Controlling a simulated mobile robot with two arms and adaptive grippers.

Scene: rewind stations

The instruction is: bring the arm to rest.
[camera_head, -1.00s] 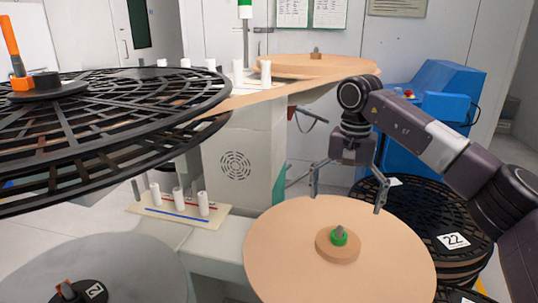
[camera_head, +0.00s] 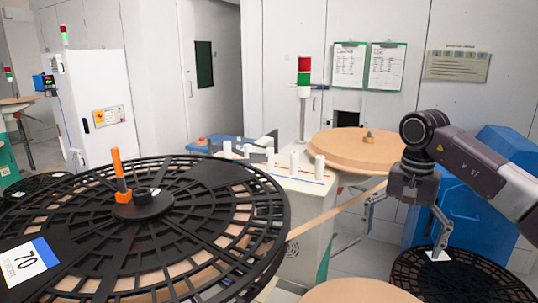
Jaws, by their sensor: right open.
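My right arm comes in from the right edge. Its gripper (camera_head: 403,249) hangs with the fingers pointing down and spread apart, with nothing between them. It is above and beyond the tan disc (camera_head: 360,291) at the bottom edge, beside the black reel (camera_head: 455,283) on the right. I cannot tell its exact height over them. My left gripper is not in view.
A large black spoked reel (camera_head: 70,238) with an orange-handled tool (camera_head: 120,172) fills the left front. A tan roll (camera_head: 355,147) lies on the machine behind. White rollers (camera_head: 294,162), a signal light (camera_head: 304,72) and a blue cabinet (camera_head: 462,215) stand further back.

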